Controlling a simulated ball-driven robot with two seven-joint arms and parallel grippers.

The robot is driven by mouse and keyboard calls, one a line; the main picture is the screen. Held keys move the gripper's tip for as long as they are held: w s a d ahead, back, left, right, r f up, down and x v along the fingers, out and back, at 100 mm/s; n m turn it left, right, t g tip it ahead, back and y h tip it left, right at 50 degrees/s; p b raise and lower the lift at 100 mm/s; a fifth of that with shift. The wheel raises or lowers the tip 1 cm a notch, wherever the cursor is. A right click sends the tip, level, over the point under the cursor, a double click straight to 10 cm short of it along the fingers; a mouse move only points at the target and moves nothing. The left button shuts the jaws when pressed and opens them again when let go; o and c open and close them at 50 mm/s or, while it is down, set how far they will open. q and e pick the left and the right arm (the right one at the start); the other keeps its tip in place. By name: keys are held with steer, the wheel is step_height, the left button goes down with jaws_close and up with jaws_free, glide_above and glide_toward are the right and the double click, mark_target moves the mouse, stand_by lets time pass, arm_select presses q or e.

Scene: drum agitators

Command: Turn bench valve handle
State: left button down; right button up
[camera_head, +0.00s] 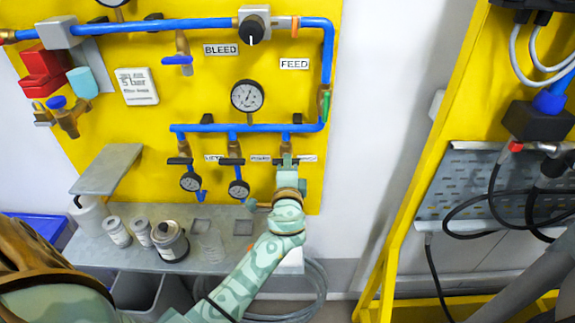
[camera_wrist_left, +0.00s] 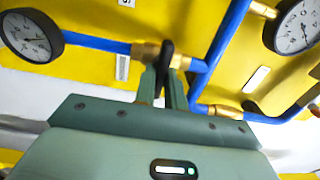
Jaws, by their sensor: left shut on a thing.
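A yellow panel (camera_head: 150,100) carries blue pipes with a row of small valves on the lower pipe (camera_head: 260,128). My left gripper (camera_head: 287,162) is at the rightmost valve of that row, its fingers pointing up at it. In the left wrist view my left gripper (camera_wrist_left: 163,88) is shut on a black valve handle (camera_wrist_left: 167,50), which stands upright between the fingers in front of a brass fitting (camera_wrist_left: 147,51). In the head view the handle is mostly hidden by the fingers. My right gripper is not in view.
Two small gauges (camera_head: 190,181) (camera_head: 238,189) hang left of my gripper, and a larger gauge (camera_head: 247,96) sits above. A grey bench (camera_head: 205,262) below holds several cans (camera_head: 170,241). A yellow frame (camera_head: 400,230) with black cables stands to the right.

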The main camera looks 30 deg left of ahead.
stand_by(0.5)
arm_select(q)
steer(key=c, duration=1.5)
jaws_free()
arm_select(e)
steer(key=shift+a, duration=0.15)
arm_select(q)
steer(key=shift+o, duration=0.2)
steer(key=shift+f, duration=0.15)
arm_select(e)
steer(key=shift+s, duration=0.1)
